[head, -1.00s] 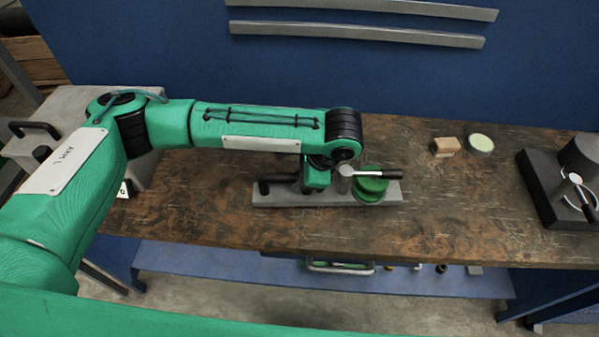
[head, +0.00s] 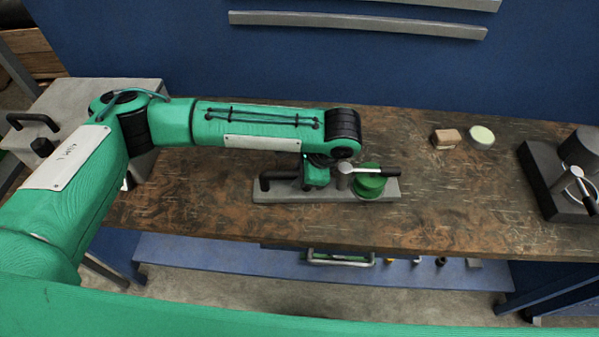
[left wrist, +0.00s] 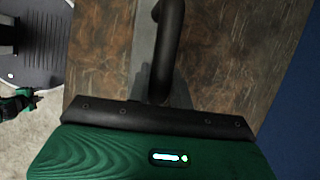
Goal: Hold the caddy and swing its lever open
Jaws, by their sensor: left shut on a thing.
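The caddy is a grey plate (head: 385,191) lying flat on the bench. It has a black bar handle (head: 267,181) at its left end and a green round part (head: 369,183) at its right. Its lever (head: 378,170), a black grip on a light metal pivot, points right across the green part. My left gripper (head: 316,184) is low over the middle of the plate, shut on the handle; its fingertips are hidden. In the left wrist view the handle (left wrist: 166,50) runs down behind the gripper's dark edge. My right gripper is not in view.
A brown block (head: 446,138) and a pale round dish (head: 481,136) lie to the right at the back. A dark device (head: 550,185) with its own lever stands at the far right. A grey case (head: 75,105) is at the left. Bench between the caddy and the device is clear.

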